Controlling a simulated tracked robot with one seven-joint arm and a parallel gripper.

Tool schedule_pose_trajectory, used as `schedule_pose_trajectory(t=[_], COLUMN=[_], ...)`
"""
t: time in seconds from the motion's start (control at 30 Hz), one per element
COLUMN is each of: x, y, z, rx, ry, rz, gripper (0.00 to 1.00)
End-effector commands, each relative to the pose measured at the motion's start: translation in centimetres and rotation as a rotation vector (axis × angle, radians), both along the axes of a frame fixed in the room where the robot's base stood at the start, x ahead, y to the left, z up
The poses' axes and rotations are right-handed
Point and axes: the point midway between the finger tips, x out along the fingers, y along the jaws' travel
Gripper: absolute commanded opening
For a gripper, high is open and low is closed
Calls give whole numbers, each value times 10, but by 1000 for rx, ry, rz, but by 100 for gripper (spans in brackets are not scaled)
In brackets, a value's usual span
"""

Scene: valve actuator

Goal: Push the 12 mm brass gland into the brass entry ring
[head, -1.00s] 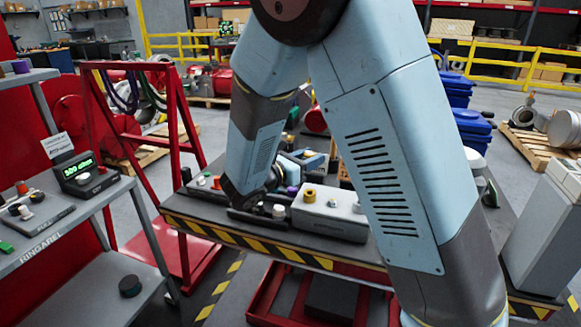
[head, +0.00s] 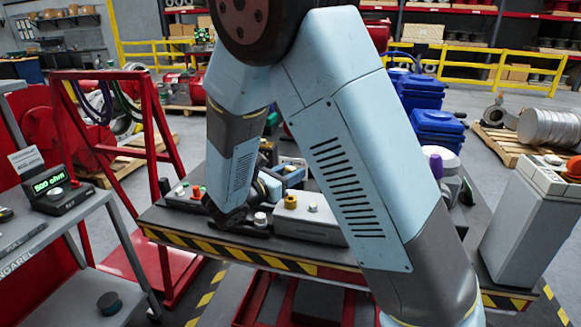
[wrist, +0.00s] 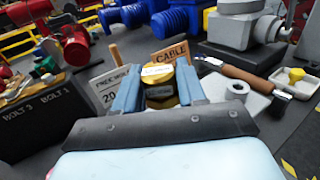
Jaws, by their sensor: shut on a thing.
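My gripper (wrist: 158,88) has two light-blue fingers in the wrist view, shut on a brass gland (wrist: 160,92). A small white label shows over the gland. In the head view my gripper (head: 283,180) is small and partly hidden behind my own arm, low over the dark bench, and the gland cannot be made out there. I cannot identify the brass entry ring for certain. A brass-yellow ring-like piece (head: 290,201) stands on a grey box on the bench. A grey valve housing (wrist: 235,30) is beyond the fingers at the upper right of the wrist view.
A CABLE sign (wrist: 171,54) and another sign (wrist: 112,88) stand just past the fingers. A BOLT box (wrist: 45,120) is at left. The bench (head: 165,216) has a striped edge.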

Motion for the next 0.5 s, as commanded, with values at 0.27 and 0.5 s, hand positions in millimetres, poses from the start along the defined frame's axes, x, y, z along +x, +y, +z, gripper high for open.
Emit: schedule_pose_trajectory(t=[0.27,0.5], x=[0,0], y=[0,0], z=[-21,-29], rx=[-1,0], ry=[2,0], rz=[-1,-1], gripper=[9,9])
